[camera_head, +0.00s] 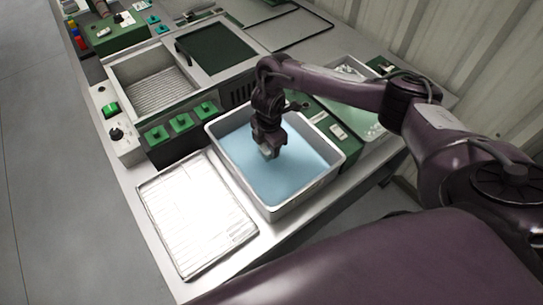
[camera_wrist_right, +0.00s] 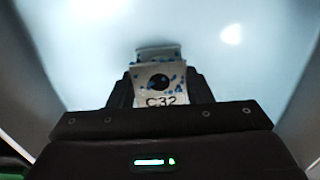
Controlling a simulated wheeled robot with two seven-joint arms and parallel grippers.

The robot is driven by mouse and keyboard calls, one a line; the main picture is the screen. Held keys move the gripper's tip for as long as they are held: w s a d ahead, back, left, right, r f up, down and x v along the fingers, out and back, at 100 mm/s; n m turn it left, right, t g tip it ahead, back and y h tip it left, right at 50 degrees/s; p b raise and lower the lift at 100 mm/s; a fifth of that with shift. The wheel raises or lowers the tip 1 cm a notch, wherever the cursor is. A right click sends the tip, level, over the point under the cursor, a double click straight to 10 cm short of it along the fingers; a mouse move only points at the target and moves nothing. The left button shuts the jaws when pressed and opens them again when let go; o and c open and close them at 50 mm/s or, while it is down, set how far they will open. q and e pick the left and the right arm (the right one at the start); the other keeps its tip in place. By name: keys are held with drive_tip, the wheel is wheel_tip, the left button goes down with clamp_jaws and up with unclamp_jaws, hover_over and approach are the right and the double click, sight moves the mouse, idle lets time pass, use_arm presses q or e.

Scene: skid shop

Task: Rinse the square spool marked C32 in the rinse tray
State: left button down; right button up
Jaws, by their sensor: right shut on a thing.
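The rinse tray (camera_head: 226,170) is a light grey rectangular tub of pale blue liquid at the middle of the head view. My right gripper (camera_head: 268,150) points down inside it, over the liquid. In the right wrist view my right gripper (camera_wrist_right: 160,95) is shut on the square spool marked C32 (camera_wrist_right: 160,82), a pale piece with a dark round hole and blue specks. The liquid (camera_wrist_right: 230,75) fills the view behind it. I cannot tell whether the spool touches the liquid. My left gripper is not in view.
A white ribbed drying tray (camera_head: 197,215) lies left of the tub. Green-topped blocks (camera_head: 180,124) and a control box with a green switch (camera_head: 117,122) stand behind it.

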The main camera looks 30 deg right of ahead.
drive_tip(key=shift+s+d+r+p, duration=0.1)
drive_tip(key=shift+s+r+p, duration=0.05)
drive_tip(key=shift+s+p, duration=0.55)
drive_tip(key=shift+s+d+p, duration=0.1)
drive_tip(key=shift+s+p, duration=0.7)
drive_tip(key=shift+p, duration=0.05)
drive_tip(key=shift+s, duration=0.3)
wheel_tip(320, 180, up, 12)
drive_tip(key=p, duration=1.1)
drive_tip(key=shift+f+p, duration=0.2)
drive_tip(key=shift+p, duration=0.15)
idle(0.4)
wheel_tip(320, 180, up, 4)
drive_tip(key=p, duration=0.4)
idle(0.4)
